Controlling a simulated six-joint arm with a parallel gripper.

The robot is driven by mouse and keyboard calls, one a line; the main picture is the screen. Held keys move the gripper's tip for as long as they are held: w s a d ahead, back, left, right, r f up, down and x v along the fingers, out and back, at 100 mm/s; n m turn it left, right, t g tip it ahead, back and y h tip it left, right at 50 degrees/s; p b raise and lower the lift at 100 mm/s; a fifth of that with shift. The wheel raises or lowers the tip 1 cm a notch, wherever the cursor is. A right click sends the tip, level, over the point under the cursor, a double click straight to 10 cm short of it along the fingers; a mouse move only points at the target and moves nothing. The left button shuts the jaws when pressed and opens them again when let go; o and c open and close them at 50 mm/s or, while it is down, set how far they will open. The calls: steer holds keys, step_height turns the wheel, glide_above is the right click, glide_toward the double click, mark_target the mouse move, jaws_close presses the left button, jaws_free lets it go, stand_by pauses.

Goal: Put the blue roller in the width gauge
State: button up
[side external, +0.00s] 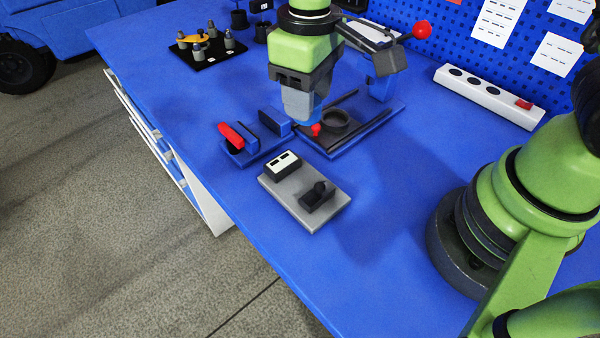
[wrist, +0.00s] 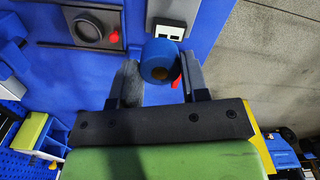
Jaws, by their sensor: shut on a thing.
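My gripper (side external: 305,112) is shut on the blue roller (side external: 309,121), which mostly hides behind the fingers in the side view. In the wrist view the roller (wrist: 159,60) sits between the two fingertips (wrist: 160,80), with a brownish spot on its face. A small blue fixture (side external: 254,153) with upright blue blocks and a red bar looks like the width gauge. It stands on the bench to the left of and below my gripper in the side view. In the wrist view the roller and a finger mostly cover it; a bit of red shows beside the roller.
A press plate (side external: 350,135) with a dark ring and red knob lies close by my gripper, with a red-ball lever above. A grey plate (side external: 327,212) carries a display box and black block. A power strip (side external: 488,95) lies at the back right.

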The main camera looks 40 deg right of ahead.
steer(key=shift+n, duration=0.4)
steer(key=shift+s+a+f, duration=0.1)
steer(key=shift+a+f, duration=0.3)
steer(key=shift+f, duration=1.35)
steer(key=shift+s+a+f, duration=0.1)
steer(key=shift+a+f, duration=0.25)
steer(key=shift+f, duration=1.4)
steer(key=shift+a+f, duration=0.4)
steer(key=shift+f, duration=1.35)
steer(key=shift+f, duration=0.15)
steer(key=shift+f, duration=0.45)
steer(key=o, duration=1)
steer(key=shift+c, duration=0.2)
steer(key=shift+r, duration=0.1)
